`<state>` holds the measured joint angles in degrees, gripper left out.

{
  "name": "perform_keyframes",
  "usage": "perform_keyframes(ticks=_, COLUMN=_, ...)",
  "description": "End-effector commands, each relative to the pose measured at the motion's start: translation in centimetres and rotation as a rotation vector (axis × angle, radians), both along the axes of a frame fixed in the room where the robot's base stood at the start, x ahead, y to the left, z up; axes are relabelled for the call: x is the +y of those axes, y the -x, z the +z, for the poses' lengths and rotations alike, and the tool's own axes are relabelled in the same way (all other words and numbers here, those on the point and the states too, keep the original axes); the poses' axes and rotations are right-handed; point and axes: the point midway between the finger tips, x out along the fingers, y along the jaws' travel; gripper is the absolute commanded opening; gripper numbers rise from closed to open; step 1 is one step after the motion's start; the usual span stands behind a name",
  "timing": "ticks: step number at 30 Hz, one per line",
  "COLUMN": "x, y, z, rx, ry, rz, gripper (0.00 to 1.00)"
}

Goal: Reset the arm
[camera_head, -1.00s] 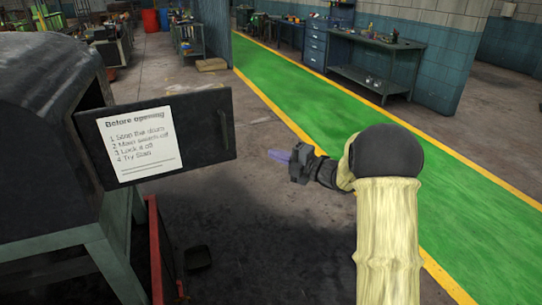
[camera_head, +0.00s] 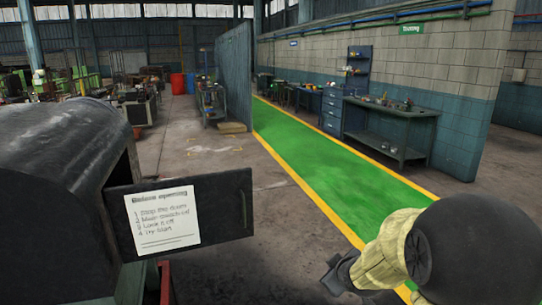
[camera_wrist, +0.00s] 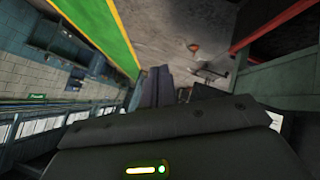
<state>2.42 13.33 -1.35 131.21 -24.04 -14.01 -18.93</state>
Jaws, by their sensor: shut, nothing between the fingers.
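My gripper (camera_wrist: 159,78) shows in the wrist view with its two fingers side by side, shut and empty. In the head view, my arm is at the lower right, in a pale yellow sleeve with a dark round joint. My gripper is apart from the dark machine (camera_head: 60,165) at the left. The machine's door (camera_head: 222,205) stands open and carries a white notice (camera_head: 162,219) headed "Before opening".
A green walkway (camera_head: 330,165) with yellow edges runs away past a workbench (camera_head: 390,130) and a blue drawer cabinet (camera_head: 333,110). A blue partition (camera_head: 235,75) stands behind. Grey floor (camera_head: 270,240) between the door and my arm is clear.

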Motion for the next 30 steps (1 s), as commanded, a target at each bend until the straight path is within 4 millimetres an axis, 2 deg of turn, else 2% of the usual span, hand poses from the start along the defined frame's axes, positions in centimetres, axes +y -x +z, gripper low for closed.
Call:
perform_keyframes(ticks=1, x=-0.2, y=2.5, z=0.2, rx=0.075, ry=-0.044, rz=-0.081, gripper=0.0)
perform_keyframes(ticks=6, x=-0.1, y=11.8, z=-1.2, rx=0.356, ry=-0.202, rz=-0.38, gripper=0.0)
perform_keyframes(ticks=9, x=0.5, y=16.6, z=-1.7, rx=0.495, ry=-0.274, rz=-0.524, gripper=0.0)
perform_keyframes(ticks=12, x=1.0, y=19.5, z=-2.0, rx=0.577, ry=-0.315, rz=-0.608, gripper=0.0)
perform_keyframes(ticks=15, x=1.2, y=20.5, z=-2.2, rx=0.608, ry=-0.328, rz=-0.637, gripper=0.0)
perform_keyframes(ticks=30, x=1.2, y=20.3, z=-2.2, rx=0.606, ry=-0.326, rz=-0.634, gripper=0.0)
